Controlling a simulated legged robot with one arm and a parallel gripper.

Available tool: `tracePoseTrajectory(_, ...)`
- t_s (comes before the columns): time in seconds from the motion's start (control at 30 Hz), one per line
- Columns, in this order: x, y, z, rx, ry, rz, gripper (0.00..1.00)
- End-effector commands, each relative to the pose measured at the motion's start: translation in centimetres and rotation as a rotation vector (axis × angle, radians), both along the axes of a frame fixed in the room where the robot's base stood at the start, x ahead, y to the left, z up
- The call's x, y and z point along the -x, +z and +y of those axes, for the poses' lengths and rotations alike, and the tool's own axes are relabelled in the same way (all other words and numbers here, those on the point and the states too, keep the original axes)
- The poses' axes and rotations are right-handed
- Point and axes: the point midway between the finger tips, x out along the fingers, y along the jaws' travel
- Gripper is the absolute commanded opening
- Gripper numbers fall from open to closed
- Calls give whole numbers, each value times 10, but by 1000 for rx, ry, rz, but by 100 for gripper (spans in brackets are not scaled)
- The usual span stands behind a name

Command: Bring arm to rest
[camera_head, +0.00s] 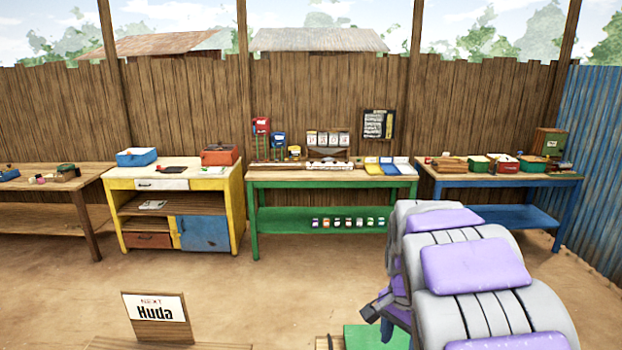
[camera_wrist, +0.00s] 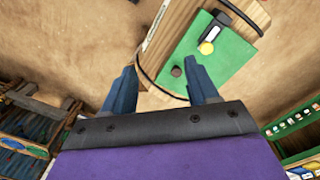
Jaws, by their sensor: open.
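My arm with purple pads reaches in from the lower right of the head view. My gripper (camera_head: 376,310) shows there as a dark end at the arm's left side, partly cut off by the arm. In the wrist view my gripper (camera_wrist: 162,75) has its two dark blue fingers spread apart, with nothing held between them. Beyond the fingers is a wooden stand with a green board (camera_wrist: 225,58). The board carries a yellow round piece (camera_wrist: 206,47), a brown round piece (camera_wrist: 177,71) and a dark block. The green board also shows low in the head view (camera_head: 362,337), partly behind my arm.
A green table (camera_head: 310,184) with scales and packets stands at the back. A yellow bench (camera_head: 240,187), a brown table (camera_head: 60,179) and a blue table (camera_head: 570,184) flank it. A sign reading "Huda" (camera_head: 157,310) stands in front. Sandy floor between is clear.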

Motion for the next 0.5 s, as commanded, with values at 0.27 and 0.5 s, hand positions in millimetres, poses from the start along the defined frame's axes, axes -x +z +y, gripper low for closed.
tracePoseTrajectory(0.27, 103, -1, 13, -27, 257, 40, 59)
tracePoseTrajectory(0.5, 193, -19, 27, -64, 516, 77, 59)
